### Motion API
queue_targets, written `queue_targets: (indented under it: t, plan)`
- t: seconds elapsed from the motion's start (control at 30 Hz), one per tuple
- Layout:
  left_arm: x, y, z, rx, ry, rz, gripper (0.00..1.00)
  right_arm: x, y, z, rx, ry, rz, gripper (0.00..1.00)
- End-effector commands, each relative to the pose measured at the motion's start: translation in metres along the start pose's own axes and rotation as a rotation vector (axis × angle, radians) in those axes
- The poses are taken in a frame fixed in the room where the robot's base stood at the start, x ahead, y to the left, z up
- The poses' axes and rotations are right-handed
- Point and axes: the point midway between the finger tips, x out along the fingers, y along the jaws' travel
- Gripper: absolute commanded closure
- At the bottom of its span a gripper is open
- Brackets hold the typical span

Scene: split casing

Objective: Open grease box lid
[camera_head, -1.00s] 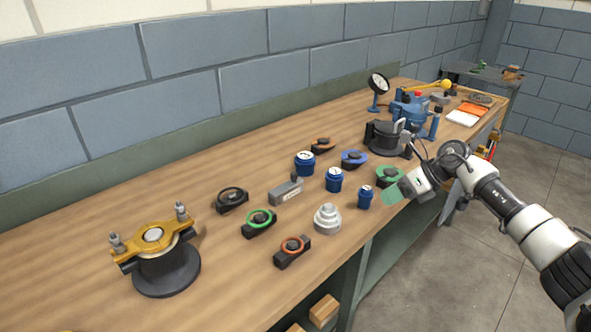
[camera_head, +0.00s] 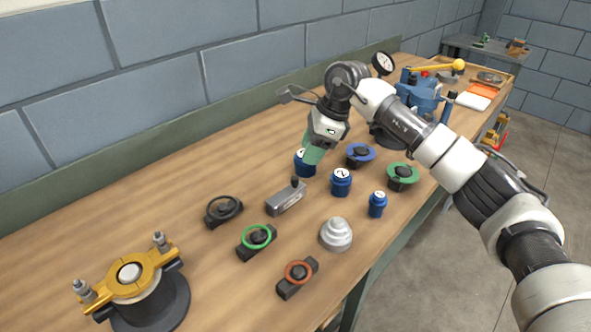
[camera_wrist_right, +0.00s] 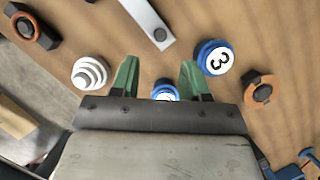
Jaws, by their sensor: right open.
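A small grey oblong box (camera_head: 286,199) with a black knob at one end lies in the middle of the workbench. It looks like the grease box, with its top closed. In the right wrist view its pale top (camera_wrist_right: 147,15) and dark knob show at the upper edge. My right gripper (camera_head: 313,155) hangs above the bench, behind and right of the box, apart from it. Its green fingers (camera_wrist_right: 157,70) are spread with nothing held between them. The gripper partly hides a blue canister (camera_head: 304,167). My left gripper is not in view.
Blue numbered canisters (camera_head: 341,182) and (camera_head: 377,204) stand right of the box. A stepped grey piece (camera_head: 336,235) and ring-topped black parts (camera_head: 257,240) lie nearby. A yellow-clamped housing (camera_head: 140,280) stands front left. Bare wood lies left of the box.

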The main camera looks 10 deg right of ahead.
Motion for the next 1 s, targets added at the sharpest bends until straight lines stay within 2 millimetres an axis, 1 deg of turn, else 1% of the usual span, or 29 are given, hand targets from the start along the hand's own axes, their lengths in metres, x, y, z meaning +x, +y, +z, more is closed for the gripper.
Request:
queue_targets:
  t: [0.03, 0.1, 0.17, 0.27, 0.4, 0.5, 0.57, 0.67, 0.83, 1.0]
  plan:
    - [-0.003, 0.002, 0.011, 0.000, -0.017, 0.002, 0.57, 0.011, 0.001, 0.001, 0.000, 0.000, 0.005, 0.55]
    - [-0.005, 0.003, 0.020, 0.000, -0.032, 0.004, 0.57, 0.025, 0.001, 0.000, 0.002, 0.000, 0.005, 0.55]
    - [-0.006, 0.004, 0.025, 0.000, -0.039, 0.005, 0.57, 0.037, 0.001, 0.000, 0.002, 0.000, 0.006, 0.55]
    - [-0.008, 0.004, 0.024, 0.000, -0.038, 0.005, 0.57, 0.054, 0.001, 0.000, 0.001, 0.000, 0.004, 0.55]
    - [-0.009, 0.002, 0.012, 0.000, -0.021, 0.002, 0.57, 0.072, 0.000, 0.000, 0.003, -0.001, 0.003, 0.55]
    - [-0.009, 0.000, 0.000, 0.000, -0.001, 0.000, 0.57, 0.079, 0.000, 0.000, 0.002, -0.001, 0.002, 0.55]
    - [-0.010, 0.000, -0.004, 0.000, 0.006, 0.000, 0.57, 0.081, 0.000, 0.000, 0.003, -0.002, 0.001, 0.55]
    - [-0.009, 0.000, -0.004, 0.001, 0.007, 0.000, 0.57, 0.083, 0.000, 0.000, 0.002, -0.002, 0.001, 0.55]
    - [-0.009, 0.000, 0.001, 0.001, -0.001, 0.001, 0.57, 0.082, 0.000, 0.000, 0.002, -0.002, 0.001, 0.55]
    - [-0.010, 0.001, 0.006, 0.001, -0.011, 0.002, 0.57, 0.082, 0.000, 0.000, 0.003, -0.002, 0.001, 0.81]
